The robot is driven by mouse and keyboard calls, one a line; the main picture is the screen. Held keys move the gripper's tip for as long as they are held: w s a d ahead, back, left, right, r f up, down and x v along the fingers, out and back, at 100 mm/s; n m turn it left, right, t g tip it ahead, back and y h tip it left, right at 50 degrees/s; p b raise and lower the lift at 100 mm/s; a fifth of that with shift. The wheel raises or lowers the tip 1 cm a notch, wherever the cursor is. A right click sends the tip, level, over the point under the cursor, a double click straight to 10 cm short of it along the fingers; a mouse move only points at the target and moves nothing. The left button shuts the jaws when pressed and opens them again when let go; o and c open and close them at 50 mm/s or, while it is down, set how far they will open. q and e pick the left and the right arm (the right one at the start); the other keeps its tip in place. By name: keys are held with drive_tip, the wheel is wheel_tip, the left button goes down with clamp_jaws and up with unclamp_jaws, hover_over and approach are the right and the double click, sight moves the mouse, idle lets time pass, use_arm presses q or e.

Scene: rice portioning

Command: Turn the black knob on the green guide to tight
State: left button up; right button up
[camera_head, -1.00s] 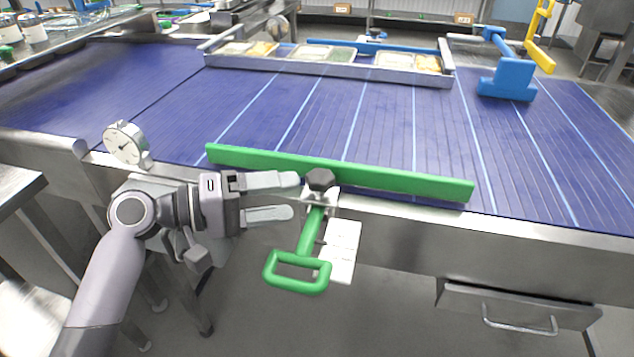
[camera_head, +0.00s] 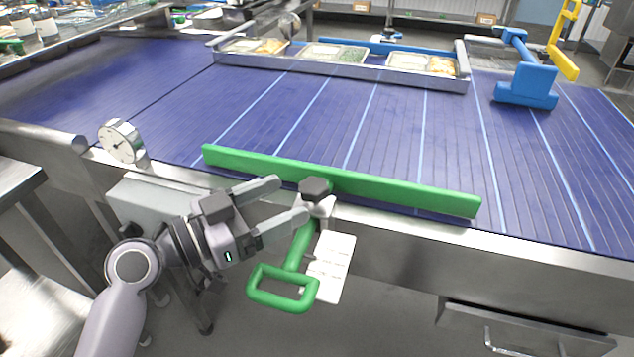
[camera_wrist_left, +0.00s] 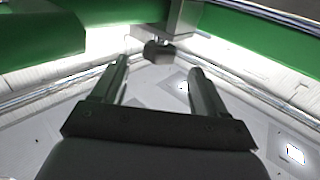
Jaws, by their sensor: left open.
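The green guide (camera_head: 410,192) is a long bar lying across the near edge of the blue belt. The black knob (camera_head: 315,187) sits on a metal bracket at the guide's near side. A green loop handle (camera_head: 284,303) hangs below it. My left gripper (camera_head: 291,199) is open, its two fingers pointing right toward the knob, with the tips just left of it. In the left wrist view, the dark knob (camera_wrist_left: 158,53) shows between and just beyond the fingertips (camera_wrist_left: 159,68). I cannot tell whether a finger touches it. My right gripper is out of view.
A white label card (camera_head: 333,268) hangs beside the handle. A round dial gauge (camera_head: 119,142) stands at the belt's left edge. A metal tray rack (camera_head: 400,83) holding food trays crosses the belt's far side. A blue stop (camera_head: 527,88) stands at the right. The middle belt is clear.

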sight(301, 193)
use_arm(q)
drive_tip(key=shift+p+x, duration=0.5)
drive_tip(key=shift+x, duration=2.7)
drive_tip(key=c, duration=1)
